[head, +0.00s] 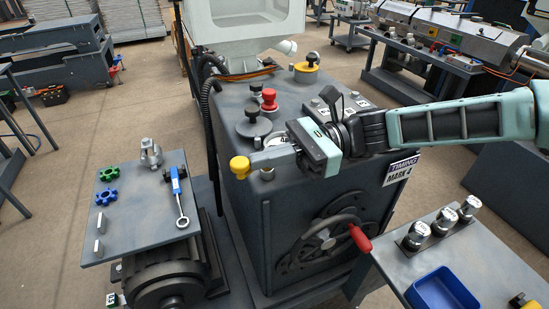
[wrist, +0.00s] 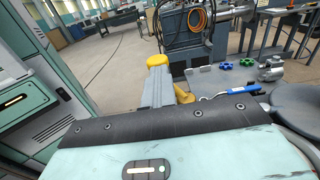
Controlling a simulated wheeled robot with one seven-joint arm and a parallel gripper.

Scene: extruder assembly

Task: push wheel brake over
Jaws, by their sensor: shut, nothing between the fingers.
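A yellow knob (head: 240,167) at the left edge of the machine top appears to be the wheel brake. My gripper (head: 258,160) is shut and empty, its grey fingers reaching left across the machine top to the knob. They look close or touching; I cannot tell contact. In the wrist view my gripper (wrist: 156,76) points forward, with yellow at its tip, and a second yellow piece (wrist: 184,95) sits lower right, partly hidden by the fingers. The handwheel (head: 325,240) with a red handle is on the machine's front face, below my arm.
A red knob (head: 269,99) and a black round knob (head: 253,124) stand behind the fingers. A grey plate (head: 135,222) at left holds green and blue knobs, a clamp and a blue-handled wrench (head: 178,196). A blue bin (head: 442,290) is at front right.

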